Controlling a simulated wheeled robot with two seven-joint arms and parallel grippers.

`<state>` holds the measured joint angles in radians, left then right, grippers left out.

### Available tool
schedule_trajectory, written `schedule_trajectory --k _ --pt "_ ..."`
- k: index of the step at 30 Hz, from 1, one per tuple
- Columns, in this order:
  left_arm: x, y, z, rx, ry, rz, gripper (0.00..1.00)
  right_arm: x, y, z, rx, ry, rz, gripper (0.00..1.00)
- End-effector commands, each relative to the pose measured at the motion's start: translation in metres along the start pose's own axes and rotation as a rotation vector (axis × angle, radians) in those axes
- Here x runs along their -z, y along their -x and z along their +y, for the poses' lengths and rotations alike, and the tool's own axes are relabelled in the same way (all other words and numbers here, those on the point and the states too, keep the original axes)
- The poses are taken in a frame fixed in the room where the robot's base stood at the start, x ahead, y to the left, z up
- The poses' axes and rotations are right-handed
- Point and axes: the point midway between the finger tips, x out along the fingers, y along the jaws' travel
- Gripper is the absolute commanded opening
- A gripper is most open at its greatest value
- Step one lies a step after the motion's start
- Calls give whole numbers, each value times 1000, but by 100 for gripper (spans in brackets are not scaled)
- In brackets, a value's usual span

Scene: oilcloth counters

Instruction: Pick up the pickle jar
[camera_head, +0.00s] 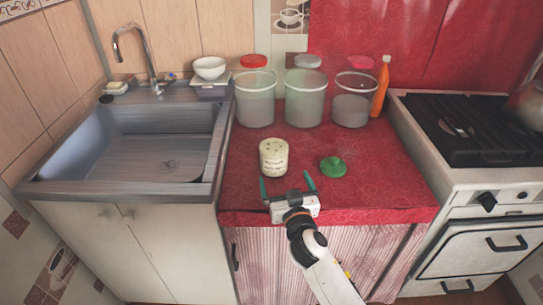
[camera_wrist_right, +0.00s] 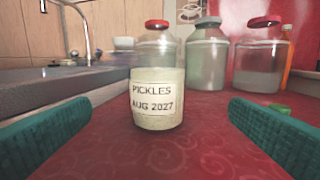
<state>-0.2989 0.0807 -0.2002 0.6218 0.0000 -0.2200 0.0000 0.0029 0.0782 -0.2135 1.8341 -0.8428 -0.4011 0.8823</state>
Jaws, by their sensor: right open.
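The pickle jar (camera_head: 273,158) is a short pale jar standing upright on the red oilcloth counter (camera_head: 240,195). In the right wrist view the jar (camera_wrist_right: 157,98) shows a label reading "PICKLES AUG 2027". My right gripper (camera_head: 288,186) is open and empty at the counter's front, just in front of the jar. Its two green fingers (camera_wrist_right: 158,135) spread to either side of the jar in the wrist view, with gaps on both sides. The jar stands beyond the fingertips. My left gripper is not in view.
A green lid-like object (camera_head: 333,167) lies right of the jar. Several large glass jars (camera_head: 304,100) and an orange bottle (camera_head: 381,88) stand behind. A sink (camera_head: 140,150) is at left, a stove (camera_head: 470,145) at right. Counter around the jar is mostly clear.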

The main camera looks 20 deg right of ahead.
Motion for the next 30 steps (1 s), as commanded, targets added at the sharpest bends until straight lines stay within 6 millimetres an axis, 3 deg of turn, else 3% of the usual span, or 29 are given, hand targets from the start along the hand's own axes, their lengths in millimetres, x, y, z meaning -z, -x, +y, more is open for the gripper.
schedule_trajectory --k 4,12,20,30 --pt "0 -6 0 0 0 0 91 5 -8 0 0 1 -4 100" --pt "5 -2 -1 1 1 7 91 3 -54 0 0 2 -4 100" --pt "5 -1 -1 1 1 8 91 3 -75 1 0 1 -3 100" --pt "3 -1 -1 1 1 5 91 2 -118 4 0 2 -3 100"
